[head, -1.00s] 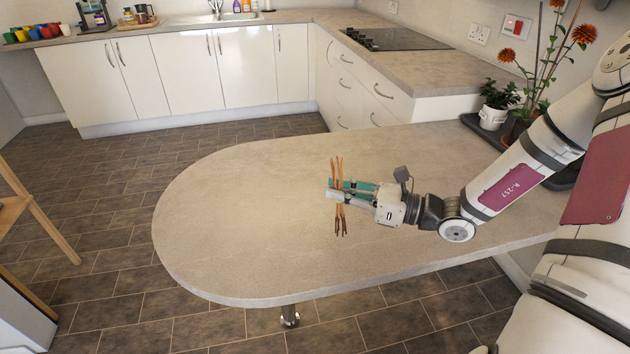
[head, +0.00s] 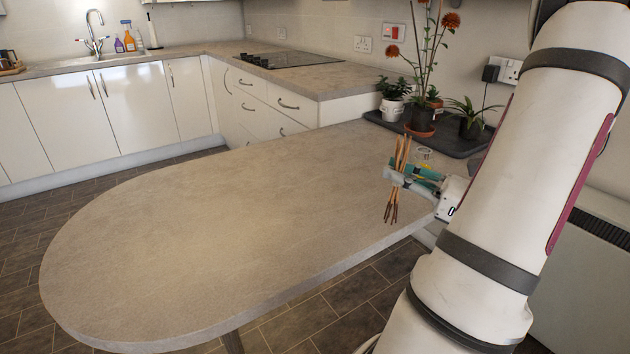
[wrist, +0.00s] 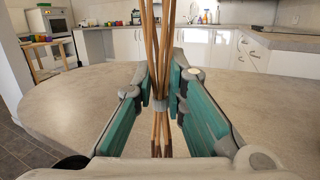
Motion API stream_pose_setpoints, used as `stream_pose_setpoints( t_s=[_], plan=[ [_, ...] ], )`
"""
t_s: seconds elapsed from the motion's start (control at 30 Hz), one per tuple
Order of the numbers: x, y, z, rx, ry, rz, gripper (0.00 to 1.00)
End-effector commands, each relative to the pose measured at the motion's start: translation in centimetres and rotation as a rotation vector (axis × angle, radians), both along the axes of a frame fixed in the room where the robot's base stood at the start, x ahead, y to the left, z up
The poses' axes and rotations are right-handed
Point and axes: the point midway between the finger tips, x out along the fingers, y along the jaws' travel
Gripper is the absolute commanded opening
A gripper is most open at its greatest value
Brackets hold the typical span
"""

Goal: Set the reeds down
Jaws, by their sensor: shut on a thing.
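The reeds (head: 393,202) are a bundle of thin brown sticks, held nearly upright and slightly tilted near the right part of the counter. They also show in the wrist view (wrist: 157,45), where a narrow grey band sits around their middle. My gripper (head: 400,173), with teal-sided fingers, is shut on the bundle; it also fills the wrist view (wrist: 160,102). The lower ends of the reeds appear over the grey rounded counter (head: 200,230). I cannot tell whether they touch it.
A dark tray (head: 465,143) at the counter's back right holds potted plants, including a white pot (head: 391,110) and a terracotta pot (head: 420,129). A small clear ring-like object (head: 424,152) is just behind my gripper. The counter's middle and left are bare.

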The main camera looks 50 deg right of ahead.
Motion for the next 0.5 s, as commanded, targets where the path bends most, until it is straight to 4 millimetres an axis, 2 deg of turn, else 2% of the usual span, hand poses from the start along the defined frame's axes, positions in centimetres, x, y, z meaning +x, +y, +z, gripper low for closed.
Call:
stream_pose_setpoints(
  t_s=[0.13,0.5],
  plan=[
    [1.9,-1.4,-0.3,-0.003,-0.003,0.002,0.00],
    [9.1,-6.7,-1.2,-0.004,-0.002,0.001,0.00]
  ],
)
